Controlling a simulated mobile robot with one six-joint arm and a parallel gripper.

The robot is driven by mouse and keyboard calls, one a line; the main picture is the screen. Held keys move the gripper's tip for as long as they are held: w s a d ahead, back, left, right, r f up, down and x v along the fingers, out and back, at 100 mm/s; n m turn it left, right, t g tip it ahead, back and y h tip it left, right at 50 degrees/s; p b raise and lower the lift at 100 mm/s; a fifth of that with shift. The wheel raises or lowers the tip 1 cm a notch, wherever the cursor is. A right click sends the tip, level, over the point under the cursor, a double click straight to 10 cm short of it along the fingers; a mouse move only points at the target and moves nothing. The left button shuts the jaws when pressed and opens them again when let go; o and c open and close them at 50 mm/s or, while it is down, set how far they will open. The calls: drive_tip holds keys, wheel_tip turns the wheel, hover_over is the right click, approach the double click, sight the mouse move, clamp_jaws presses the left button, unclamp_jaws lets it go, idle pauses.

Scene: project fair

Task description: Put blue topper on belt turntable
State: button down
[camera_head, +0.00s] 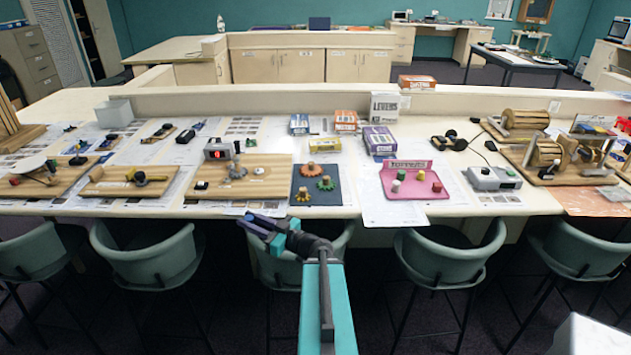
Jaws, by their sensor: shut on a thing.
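My gripper (256,223) is in front of the table's near edge, left of the picture's middle, with its jaws pointing left. It is shut on a small blue thing that looks like the blue topper, mostly hidden by the jaws. The pink toppers tray (395,212) holds a white, a red, a green and a yellow topper and no blue one. A wooden board with a white disc (31,164) at the far left looks like the belt turntable; its belt is too small to make out. My gripper is well to the right of it.
A dark mat with gears (318,198) lies beside the tray. Green chairs (150,255) line the table's front. Boxes (380,140) stand farther back.

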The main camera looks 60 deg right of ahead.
drive_tip(key=s+d+m+h+p, duration=0.2)
drive_tip(key=s+d+m+h, duration=0.3)
drive_tip(key=s+d, duration=1.1)
drive_tip(key=d+h, duration=0.1)
drive_tip(key=h, duration=0.2)
drive_tip(key=shift+d+f+m+g+h+p, duration=0.15)
drive_tip(key=shift+m+g+h+p, duration=0.15)
drive_tip(key=shift+m+g, duration=0.1)
drive_tip(key=shift+d+f+b, duration=0.1)
drive_tip(key=shift+f+b, duration=0.05)
drive_tip(key=shift+b, duration=0.45)
drive_tip(key=shift+w+d+f+b, duration=0.15)
drive_tip(key=shift+d+b, duration=0.1)
drive_tip(key=shift+b, duration=0.85)
drive_tip(key=w+d+b, duration=0.1)
drive_tip(key=b, duration=0.6)
drive_tip(key=shift+d, duration=0.2)
drive_tip(key=shift+w+d+b, duration=0.2)
drive_tip(key=shift+d+b, duration=0.1)
drive_tip(key=shift+b, duration=0.75)
drive_tip(key=b, duration=0.3)
drive_tip(key=w+d+b, duration=0.1)
drive_tip(key=b, duration=0.3)
drive_tip(key=shift+d+f+b, duration=0.15)
drive_tip(key=shift+d+b, duration=0.15)
